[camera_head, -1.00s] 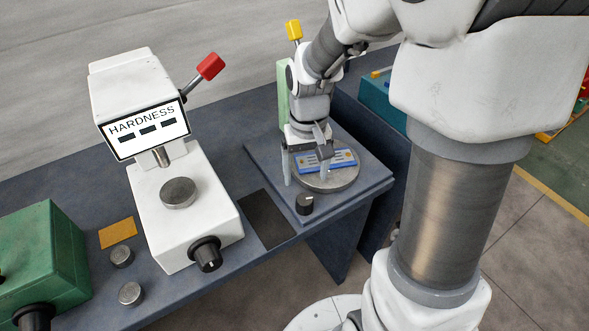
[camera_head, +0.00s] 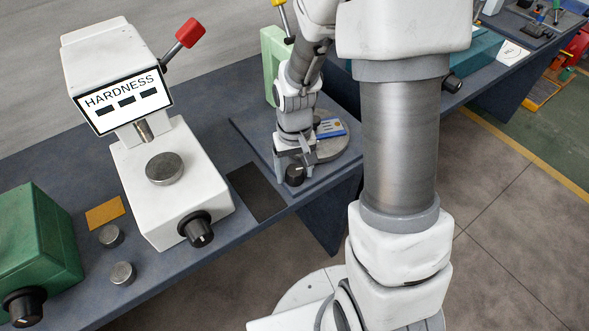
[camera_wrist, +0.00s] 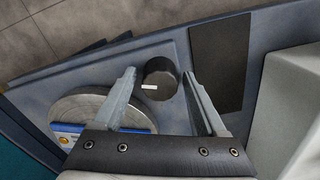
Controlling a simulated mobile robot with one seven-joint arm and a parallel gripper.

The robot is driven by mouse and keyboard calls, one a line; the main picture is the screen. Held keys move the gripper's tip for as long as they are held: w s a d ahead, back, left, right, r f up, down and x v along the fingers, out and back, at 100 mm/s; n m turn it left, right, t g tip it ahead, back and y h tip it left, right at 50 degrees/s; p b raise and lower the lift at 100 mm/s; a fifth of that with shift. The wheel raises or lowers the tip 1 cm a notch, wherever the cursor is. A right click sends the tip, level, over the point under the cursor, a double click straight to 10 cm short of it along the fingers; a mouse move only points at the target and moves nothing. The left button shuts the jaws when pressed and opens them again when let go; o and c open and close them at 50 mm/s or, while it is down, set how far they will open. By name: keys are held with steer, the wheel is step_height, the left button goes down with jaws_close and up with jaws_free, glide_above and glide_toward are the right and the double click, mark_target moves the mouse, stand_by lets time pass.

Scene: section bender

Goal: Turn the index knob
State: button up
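A small black knob with a white mark (camera_wrist: 160,77), seemingly the index knob, stands upright on the blue-grey base plate in front of the round metal plate (camera_wrist: 88,112). In the head view the knob (camera_head: 295,176) is partly covered by my gripper. My gripper (camera_head: 293,168) points down over it with its fingers apart. In the wrist view the two fingers of my gripper (camera_wrist: 159,82) lie on either side of the knob, with visible gaps, so it is not clamped. A blue card-like block (camera_head: 330,127) lies on the round plate.
A white HARDNESS tester (camera_head: 165,200) with its own black knob (camera_head: 197,229) stands to the left. A dark mat (camera_head: 257,190) lies between it and the base plate. A green machine (camera_head: 35,245) and metal discs (camera_head: 111,236) are further left.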

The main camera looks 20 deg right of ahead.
jaws_close()
steer(key=shift+m, duration=0.3)
steer(key=m, duration=0.2)
steer(key=shift+m, duration=0.4)
steer(key=m, duration=0.3)
steer(key=shift+r+m, duration=0.1)
steer(key=shift+m, duration=0.2)
steer(key=m+p, duration=0.1)
steer(key=m, duration=0.2)
steer(key=shift+m+p, duration=0.3)
steer(key=shift+p, duration=0.05)
steer(key=shift+m+p, duration=0.7)
steer(key=shift+m, duration=0.9)
